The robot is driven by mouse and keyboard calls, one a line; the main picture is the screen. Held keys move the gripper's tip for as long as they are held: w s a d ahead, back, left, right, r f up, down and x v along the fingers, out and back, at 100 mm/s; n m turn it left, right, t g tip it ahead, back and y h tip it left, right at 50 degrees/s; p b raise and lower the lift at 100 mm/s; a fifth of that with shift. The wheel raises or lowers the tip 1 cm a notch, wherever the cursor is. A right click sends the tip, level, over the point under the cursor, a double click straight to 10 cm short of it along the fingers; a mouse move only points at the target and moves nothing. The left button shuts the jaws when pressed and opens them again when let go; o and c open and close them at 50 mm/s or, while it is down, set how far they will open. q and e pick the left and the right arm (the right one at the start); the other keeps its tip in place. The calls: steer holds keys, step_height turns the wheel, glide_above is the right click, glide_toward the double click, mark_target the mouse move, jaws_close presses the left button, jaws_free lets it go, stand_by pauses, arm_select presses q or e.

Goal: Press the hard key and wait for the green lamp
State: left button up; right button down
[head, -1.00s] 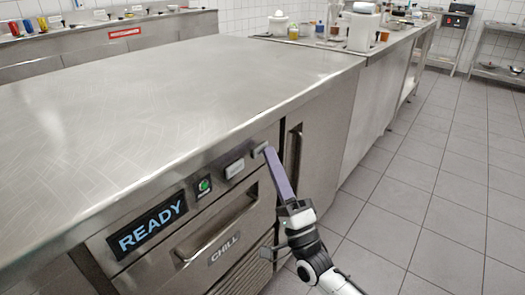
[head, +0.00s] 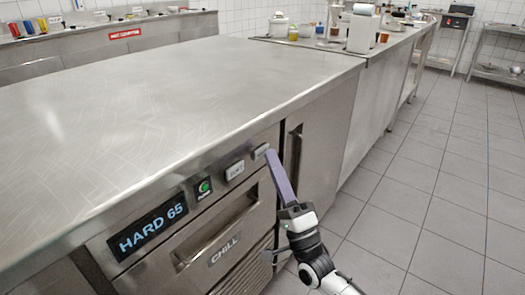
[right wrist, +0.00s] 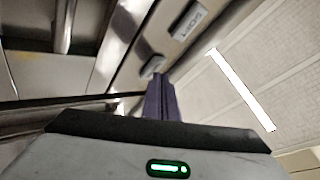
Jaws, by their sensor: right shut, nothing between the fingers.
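The chiller front has a dark display (head: 147,231) reading "HARD 65" in light blue. Beside it is a small black switch with a green-lit face (head: 204,187). Right of that are two pale keys. The left key (head: 235,170) has lettering too small to read surely; it also shows in the right wrist view (right wrist: 189,25). The rightmost key (head: 260,151), apparently the hard key, also shows in the right wrist view (right wrist: 152,66). My right gripper (head: 270,152) is shut and empty, its purple fingertips at this key's right edge. Contact cannot be told. My left gripper is out of view.
The steel worktop (head: 190,90) above the panel is bare. A "CHILL" drawer (head: 223,248) with a bar handle lies below the keys. A cabinet door with an upright handle (head: 294,155) is just right of my fingers. Tiled floor (head: 430,200) is free at right.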

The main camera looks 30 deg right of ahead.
steer(key=shift+s+d, duration=0.2)
steer(key=shift+s, duration=0.25)
steer(key=s, duration=0.1)
steer(key=s+d+p, duration=0.1)
steer(key=s, duration=0.1)
steer(key=s+d+p, duration=0.1)
steer(key=shift+s, duration=0.3)
steer(key=shift+a, duration=0.1)
stand_by(0.7)
